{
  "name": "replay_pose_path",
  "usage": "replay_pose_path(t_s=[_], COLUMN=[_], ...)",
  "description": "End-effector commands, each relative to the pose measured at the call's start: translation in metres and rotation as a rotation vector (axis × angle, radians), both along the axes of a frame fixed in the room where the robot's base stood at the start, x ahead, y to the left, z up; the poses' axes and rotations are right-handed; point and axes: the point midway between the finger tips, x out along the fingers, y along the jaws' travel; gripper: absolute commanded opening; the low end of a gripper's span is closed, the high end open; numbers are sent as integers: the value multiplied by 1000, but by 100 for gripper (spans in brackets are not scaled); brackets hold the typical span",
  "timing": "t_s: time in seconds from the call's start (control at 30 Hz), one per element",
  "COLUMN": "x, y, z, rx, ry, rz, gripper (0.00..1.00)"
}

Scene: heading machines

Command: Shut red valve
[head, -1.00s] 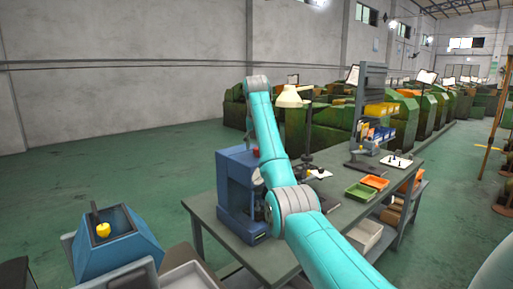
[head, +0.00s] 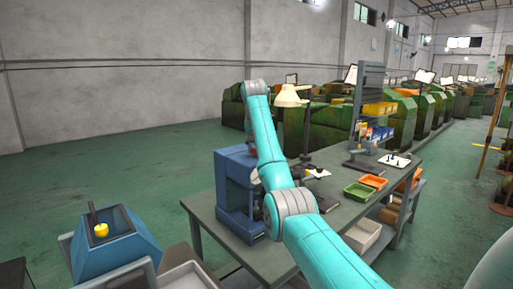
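I see no red valve in the head view now. A blue machine (head: 234,190) stands on the near left end of the grey workbench (head: 215,212), and my teal arm covers its right side. My arm (head: 270,150) reaches from the lower right up to a grey joint above the bench. My gripper is not in view; the arm's far end seems hidden behind its own link.
A blue open-topped bin (head: 118,245) with a yellow knob (head: 101,230) is at the lower left. A green tray (head: 358,191), an orange tray (head: 374,181), a lamp (head: 287,97) and a white board (head: 394,161) are on or by the bench. Green floor at left is clear.

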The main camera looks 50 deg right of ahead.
Motion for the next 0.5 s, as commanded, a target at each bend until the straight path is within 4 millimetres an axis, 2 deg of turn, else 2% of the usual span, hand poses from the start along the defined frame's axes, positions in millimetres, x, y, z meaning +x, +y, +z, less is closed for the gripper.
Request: replay_pose_path(t_s=[0.27, 0.5], x=[1, 2], y=[1, 1], z=[0, 0], rx=[0, 1], ry=[2, 3], rz=[-127, -327], gripper=[6, 6])
